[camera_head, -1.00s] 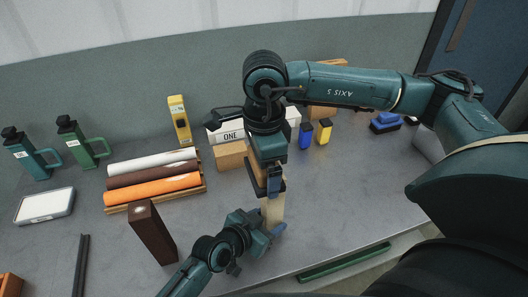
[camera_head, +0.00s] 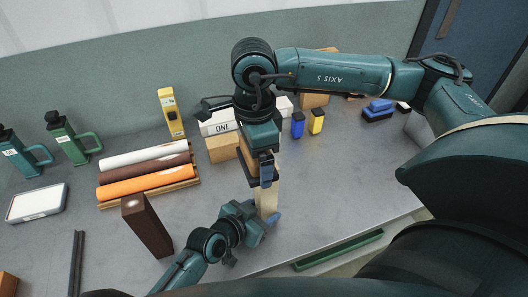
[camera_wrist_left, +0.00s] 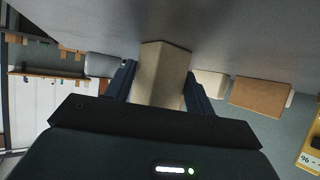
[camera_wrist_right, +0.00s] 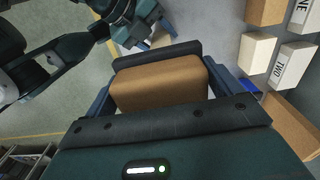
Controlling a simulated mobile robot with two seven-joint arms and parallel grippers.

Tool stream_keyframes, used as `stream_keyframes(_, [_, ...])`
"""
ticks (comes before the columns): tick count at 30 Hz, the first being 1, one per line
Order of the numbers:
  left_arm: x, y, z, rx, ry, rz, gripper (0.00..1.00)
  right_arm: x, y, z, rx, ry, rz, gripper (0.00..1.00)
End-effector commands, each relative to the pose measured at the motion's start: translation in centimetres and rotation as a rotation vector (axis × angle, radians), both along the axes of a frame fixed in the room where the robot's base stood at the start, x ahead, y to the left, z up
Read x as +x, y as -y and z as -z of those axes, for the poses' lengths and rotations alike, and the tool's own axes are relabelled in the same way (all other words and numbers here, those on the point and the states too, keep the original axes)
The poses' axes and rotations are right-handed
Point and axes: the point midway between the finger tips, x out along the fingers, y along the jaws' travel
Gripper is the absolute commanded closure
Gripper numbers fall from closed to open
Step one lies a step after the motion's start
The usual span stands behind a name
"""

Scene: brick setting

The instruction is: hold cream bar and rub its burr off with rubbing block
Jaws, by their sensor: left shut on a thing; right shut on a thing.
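The cream bar (camera_head: 267,198) stands roughly upright near the table's front edge. My left gripper (camera_head: 264,216) is shut around its lower part. The bar also shows between the left fingers in the left wrist view (camera_wrist_left: 160,75). My right gripper (camera_head: 264,175) is just above the bar, pointing down. It is shut on the rubbing block, a brown block that fills its jaws in the right wrist view (camera_wrist_right: 160,82). In the head view the block is mostly hidden by the gripper. I cannot tell whether block and bar touch, and no burr can be made out.
A dark brown upright block (camera_head: 147,225) stands left of my left gripper. Behind it lie several rolls on a wooden rack (camera_head: 190,184). The white box marked ONE (camera_head: 218,125) and small blue (camera_head: 298,124) and yellow (camera_head: 317,121) items stand behind. Bare table lies to the right.

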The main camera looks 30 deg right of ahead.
Motion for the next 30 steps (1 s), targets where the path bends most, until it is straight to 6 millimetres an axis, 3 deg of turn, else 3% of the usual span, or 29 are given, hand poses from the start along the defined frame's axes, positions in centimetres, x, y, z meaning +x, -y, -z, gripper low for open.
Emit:
stream_keyframes(1, [0.0,0.0,0.0,0.0,0.001,0.0,0.59,0.2,0.0,-1.7,0.003,0.013,-0.001,0.34])
stream_keyframes(18, [0.0,0.0,0.0,0.0,0.0,-0.001,0.59,0.1,0.0,-6.8,0.002,0.01,0.0,0.34])
stream_keyframes(30, [0.0,0.0,0.0,0.0,0.0,-0.001,0.59,0.1,0.0,-7.7,0.001,0.008,0.0,0.34])
